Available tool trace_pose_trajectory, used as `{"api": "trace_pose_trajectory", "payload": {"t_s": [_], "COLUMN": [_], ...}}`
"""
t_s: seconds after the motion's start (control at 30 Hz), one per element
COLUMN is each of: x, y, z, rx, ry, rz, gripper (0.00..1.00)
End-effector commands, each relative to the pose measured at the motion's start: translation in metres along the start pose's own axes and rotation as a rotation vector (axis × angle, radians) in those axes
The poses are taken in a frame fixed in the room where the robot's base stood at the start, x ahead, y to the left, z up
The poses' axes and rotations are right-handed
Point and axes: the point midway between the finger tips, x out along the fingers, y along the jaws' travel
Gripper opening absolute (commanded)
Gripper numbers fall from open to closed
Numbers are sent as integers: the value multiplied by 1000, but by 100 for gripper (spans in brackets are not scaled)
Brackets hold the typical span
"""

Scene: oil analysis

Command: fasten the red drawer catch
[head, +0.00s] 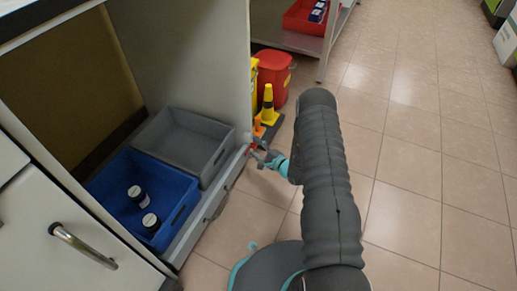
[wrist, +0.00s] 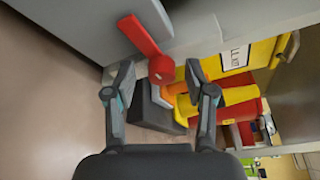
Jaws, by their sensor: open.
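The red drawer catch (wrist: 143,36) shows in the wrist view as a flat lever with a round end, slanting from upper left down to the round end near the middle. It lies against a light grey panel. My gripper (wrist: 160,70) is open, with one finger on each side below the lever's round end, and nothing is held. In the head view my gripper (head: 262,158) is at the right end of the low grey drawer (head: 192,228), by the cabinet's side panel. The catch is small there and mostly hidden by the gripper.
The drawer holds a blue crate (head: 108,187) with two dark, white-capped bottles and an empty grey crate (head: 178,123). A yellow cone (head: 268,107) and red bin (head: 275,70) stand just beyond my gripper. The tiled floor at right is clear.

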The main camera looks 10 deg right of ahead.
Motion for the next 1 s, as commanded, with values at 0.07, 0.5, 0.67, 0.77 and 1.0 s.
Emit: {"api": "trace_pose_trajectory", "payload": {"t_s": [0.07,0.5,0.67,0.77,1.0], "x": [-3,-78,-103,-113,-121], "y": [0,0,0,0,1], "z": [0,-1,0,1,2], "rx": [0,3,2,1,0], "ry": [1,5,2,0,-2], "rz": [0,0,-1,0,1], "gripper": [55,55,55,55,55]}}
